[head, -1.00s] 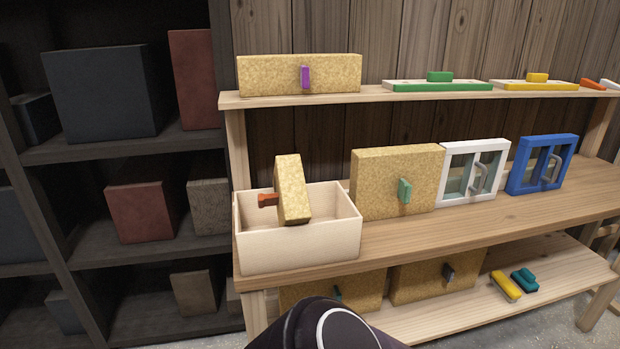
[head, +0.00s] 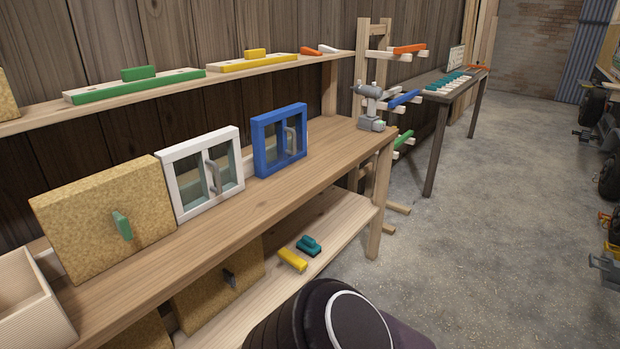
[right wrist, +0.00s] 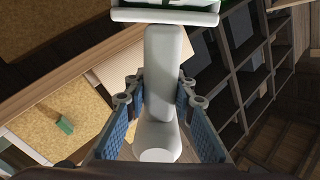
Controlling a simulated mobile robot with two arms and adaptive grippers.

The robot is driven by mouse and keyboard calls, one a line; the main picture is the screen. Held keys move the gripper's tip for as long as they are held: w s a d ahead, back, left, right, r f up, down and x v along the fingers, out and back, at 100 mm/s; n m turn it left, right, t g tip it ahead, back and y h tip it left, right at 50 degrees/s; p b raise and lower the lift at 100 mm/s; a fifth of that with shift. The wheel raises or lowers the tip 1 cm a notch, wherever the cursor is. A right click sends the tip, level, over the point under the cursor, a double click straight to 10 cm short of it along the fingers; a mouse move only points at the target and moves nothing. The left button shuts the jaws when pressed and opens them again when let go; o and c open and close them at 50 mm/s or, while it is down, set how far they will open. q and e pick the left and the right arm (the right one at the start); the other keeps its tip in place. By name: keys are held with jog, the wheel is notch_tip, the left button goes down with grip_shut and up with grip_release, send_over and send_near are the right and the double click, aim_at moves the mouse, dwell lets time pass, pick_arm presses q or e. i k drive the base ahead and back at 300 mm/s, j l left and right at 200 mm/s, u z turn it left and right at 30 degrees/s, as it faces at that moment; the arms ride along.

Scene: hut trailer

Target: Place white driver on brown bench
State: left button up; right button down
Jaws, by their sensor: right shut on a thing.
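In the right wrist view, a white driver (right wrist: 163,65) stands between the blue-padded fingers of my right gripper (right wrist: 160,92), which is shut on its pale handle. A wide white part with some green shows at the top edge of that view. In the head view, the light-brown wooden bench (head: 195,249) runs from lower left to the middle, with a lower shelf. A grey-white driver (head: 370,108) stands at the far right end of its top. The held driver and both grippers are out of the head view.
On the bench are a cork panel (head: 90,225), a white-framed window (head: 185,186), a blue-framed window (head: 262,160) and a pale box (head: 40,312). Bare strips show along its front and near the grey-white driver. A rack (head: 376,60) and a darker table (head: 427,90) stand beyond; open floor lies right.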

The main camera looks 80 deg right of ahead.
aim_at(349, 137)
jog(key=k+l+z, duration=0.1)
jog(key=l+z, duration=0.25)
jog(key=l, duration=0.2)
jog(key=l+z, duration=0.35)
jog(key=l, duration=0.25)
jog(key=l+z, duration=0.35)
jog(key=l, duration=1.2)
jog(key=i+l+z, duration=0.15)
jog(key=l, duration=0.75)
